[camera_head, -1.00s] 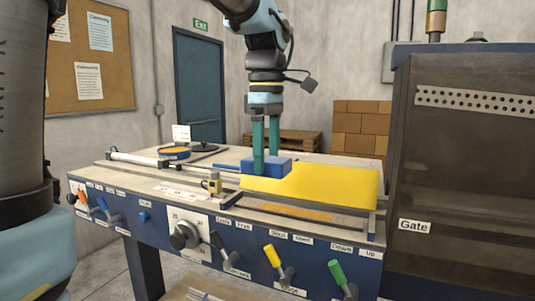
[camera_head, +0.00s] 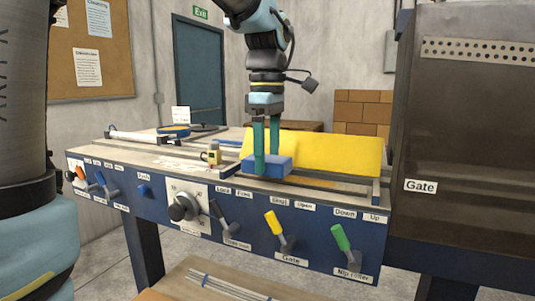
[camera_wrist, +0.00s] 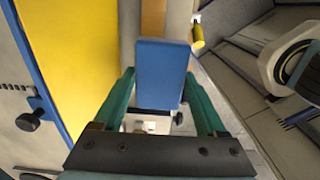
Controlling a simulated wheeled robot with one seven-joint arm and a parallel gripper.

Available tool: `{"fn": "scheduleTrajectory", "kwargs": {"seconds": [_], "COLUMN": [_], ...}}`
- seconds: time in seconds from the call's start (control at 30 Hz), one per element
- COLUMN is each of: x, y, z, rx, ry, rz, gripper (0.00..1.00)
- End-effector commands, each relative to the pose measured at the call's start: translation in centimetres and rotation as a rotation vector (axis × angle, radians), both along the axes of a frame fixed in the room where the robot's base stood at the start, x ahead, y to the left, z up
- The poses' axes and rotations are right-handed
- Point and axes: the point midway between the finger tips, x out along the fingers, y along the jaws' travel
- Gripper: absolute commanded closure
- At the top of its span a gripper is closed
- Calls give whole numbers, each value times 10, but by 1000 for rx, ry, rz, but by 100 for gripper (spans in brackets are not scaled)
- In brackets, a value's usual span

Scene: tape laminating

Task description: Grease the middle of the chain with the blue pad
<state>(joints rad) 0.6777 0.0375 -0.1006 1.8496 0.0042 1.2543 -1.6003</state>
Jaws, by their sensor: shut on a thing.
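My gripper (camera_head: 266,172) points down with teal fingers shut on the blue pad (camera_head: 277,166). The pad is a blue block, which also shows between the fingers in the wrist view (camera_wrist: 160,70). It is at the bench's front side, before the left end of the raised yellow cover (camera_head: 335,154). An orange-brown strip (camera_wrist: 153,18) runs past the pad's far end in the wrist view; it may be the chain, but its links cannot be made out. The pad hides what lies beneath it, so I cannot tell whether it touches.
The blue front panel carries a dial (camera_head: 183,208), a yellow lever (camera_head: 275,228) and a green lever (camera_head: 340,240). A small brass-coloured item (camera_head: 212,154) stands left of the pad. A tall dark cabinet marked Gate (camera_head: 465,120) bounds the right.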

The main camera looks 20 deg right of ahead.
Motion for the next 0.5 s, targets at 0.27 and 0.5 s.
{"fn": "scheduleTrajectory", "kwargs": {"seconds": [0.27,0.5], "x": [0,0], "y": [0,0], "z": [0,-4], "rx": [0,0], "ry": [0,0], "rz": [0,0], "gripper": [71,71]}}
